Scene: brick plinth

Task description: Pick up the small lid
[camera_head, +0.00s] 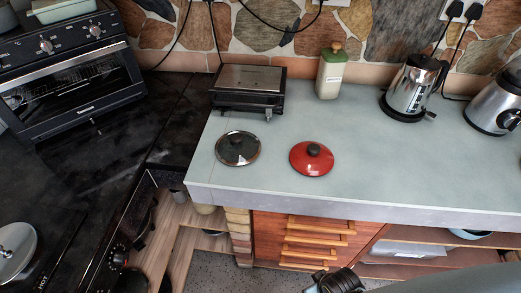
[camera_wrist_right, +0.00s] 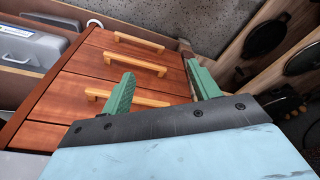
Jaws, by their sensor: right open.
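Two lids lie apart on the pale grey-green counter (camera_head: 400,165). One is a dark glass lid (camera_head: 238,160) with a metal rim and a black knob. The other is a red lid (camera_head: 298,162) with a black knob, to its right. They look nearly equal in size, so I cannot tell which is the small one. My right gripper (camera_head: 338,281) shows at the bottom edge, in front of the counter and below both lids. In the right wrist view its green fingers (camera_wrist_right: 161,72) are apart with nothing between them. My left gripper is not in view.
A black grill (camera_head: 247,102), a green-lidded jar (camera_head: 331,75) and a kettle (camera_head: 411,88) stand along the back. An oven (camera_head: 75,85) is at left. Wooden drawers (camera_head: 304,228) with bar handles are below the counter's front edge. The counter right of the red lid is clear.

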